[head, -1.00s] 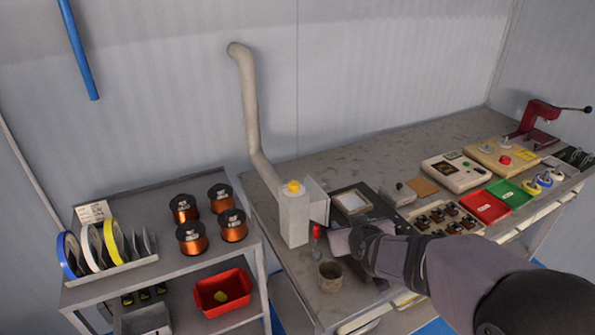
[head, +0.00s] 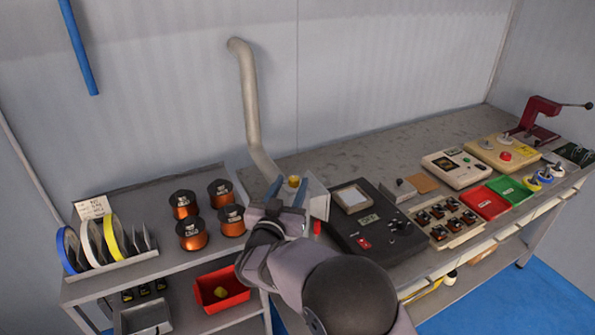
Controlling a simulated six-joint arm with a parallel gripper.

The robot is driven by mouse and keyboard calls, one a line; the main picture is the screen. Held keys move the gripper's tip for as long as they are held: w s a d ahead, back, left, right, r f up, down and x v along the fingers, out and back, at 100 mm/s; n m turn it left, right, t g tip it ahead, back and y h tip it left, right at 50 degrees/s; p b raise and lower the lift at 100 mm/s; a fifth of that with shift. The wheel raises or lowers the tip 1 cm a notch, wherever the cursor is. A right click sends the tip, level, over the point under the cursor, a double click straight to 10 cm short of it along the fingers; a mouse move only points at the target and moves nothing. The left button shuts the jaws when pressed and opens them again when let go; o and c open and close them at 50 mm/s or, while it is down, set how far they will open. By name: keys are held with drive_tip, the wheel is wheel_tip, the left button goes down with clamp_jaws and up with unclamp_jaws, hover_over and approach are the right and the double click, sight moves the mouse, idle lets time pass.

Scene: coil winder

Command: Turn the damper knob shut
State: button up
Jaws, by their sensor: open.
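The yellow damper knob (head: 294,181) sits on top of the light grey box (head: 318,199) at the foot of the bent duct pipe (head: 250,105). My gripper (head: 287,192) is open and close to the knob, on its near side in the head view. The gripper and wrist hide the front of the box and part of the knob's surroundings. I cannot tell whether the fingers touch the knob or stand around it.
A black control unit (head: 372,238) stands right of the box, and a red-topped item (head: 317,227) is close to my arm. Wire spools (head: 192,235) stand on the left shelf cart, above a red bin (head: 236,300). The back of the bench (head: 400,150) is clear.

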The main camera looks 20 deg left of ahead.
sight(295, 176)
drive_tip(key=shift+w+a+p, duration=0.15)
drive_tip(key=shift+w+p, duration=0.35)
drive_tip(key=shift+w, duration=1.3)
drive_tip(key=shift+w+a+p, duration=0.1)
drive_tip(key=shift+w+p, duration=0.35)
drive_tip(key=shift+w, duration=1.3)
clamp_jaws()
